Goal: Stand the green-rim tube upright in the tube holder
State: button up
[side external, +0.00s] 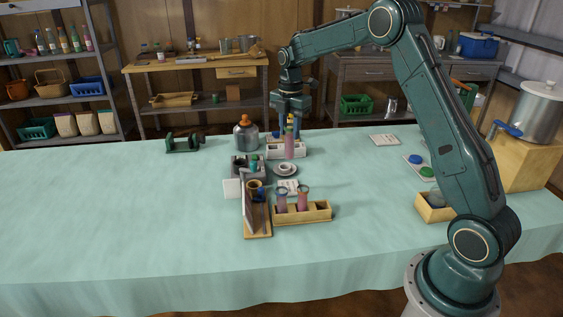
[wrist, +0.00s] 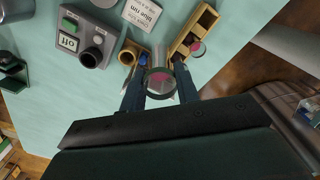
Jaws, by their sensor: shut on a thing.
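My gripper (side external: 290,118) is shut on a clear tube with pink contents (side external: 289,148). The tube hangs upright, with yellow and green showing near its top. The holder also shows in the wrist view (wrist: 206,19).
A grey box with a knob and an "Off" label (wrist: 70,25) stands left of the holder in the wrist view.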

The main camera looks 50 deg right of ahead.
jog(key=w+a+f, duration=0.4)
jog(key=w+f, duration=0.3)
jog(key=w, duration=0.4)
jog(key=shift+a+f, duration=0.35)
jog(key=shift+f, duration=0.05)
jog(key=shift+w+f, duration=0.1)
jog(key=shift+f, duration=0.1)
jog(key=shift+f, duration=3.5)
jog(key=shift+f, duration=0.4)
jog(key=o, duration=1.1)
notch_tip(320, 180, up, 14)
